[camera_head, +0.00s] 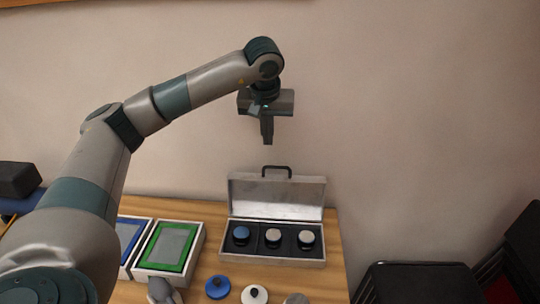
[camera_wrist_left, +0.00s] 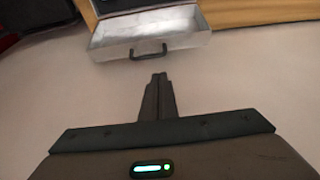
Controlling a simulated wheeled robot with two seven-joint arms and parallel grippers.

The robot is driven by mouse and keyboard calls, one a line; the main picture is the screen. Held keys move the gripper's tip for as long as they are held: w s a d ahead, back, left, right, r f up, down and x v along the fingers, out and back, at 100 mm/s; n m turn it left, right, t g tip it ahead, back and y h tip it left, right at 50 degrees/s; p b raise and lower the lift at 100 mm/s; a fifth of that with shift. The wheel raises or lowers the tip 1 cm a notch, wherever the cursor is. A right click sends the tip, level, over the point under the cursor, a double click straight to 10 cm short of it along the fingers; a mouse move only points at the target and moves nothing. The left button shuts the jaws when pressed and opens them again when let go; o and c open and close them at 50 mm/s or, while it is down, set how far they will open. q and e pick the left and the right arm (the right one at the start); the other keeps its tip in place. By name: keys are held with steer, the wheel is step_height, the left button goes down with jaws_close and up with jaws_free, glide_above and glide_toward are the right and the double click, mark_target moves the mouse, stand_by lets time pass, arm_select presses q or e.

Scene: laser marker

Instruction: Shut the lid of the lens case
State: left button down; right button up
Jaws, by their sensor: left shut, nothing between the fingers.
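The lens case (camera_head: 272,257) stands on the wooden table near its back edge, against the wall side. Its silver lid (camera_head: 276,194) is open and stands up at the back, with a black handle (camera_head: 276,168) on its top edge. Three round lens pieces sit in the dark inside, one blue-topped (camera_head: 241,233) and two pale-topped. My left gripper (camera_head: 267,140) is shut and empty, pointing down in the air above the handle. In the left wrist view the lid (camera_wrist_left: 150,35) and handle (camera_wrist_left: 148,52) show ahead of the shut fingertips (camera_wrist_left: 158,78), apart from them.
A green-framed tray (camera_head: 166,248) and a blue-framed tray (camera_head: 130,240) lie left of the case. A blue cap (camera_head: 218,287) and a white cap (camera_head: 254,295) lie in front. Black chairs (camera_head: 415,283) stand at the right. The space around my left gripper is free.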

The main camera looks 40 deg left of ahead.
arm_select(q)
steer(key=p+x, duration=0.3)
steer(key=x, duration=0.5)
steer(key=shift+p+x, duration=0.5)
steer(key=shift+x, duration=0.5)
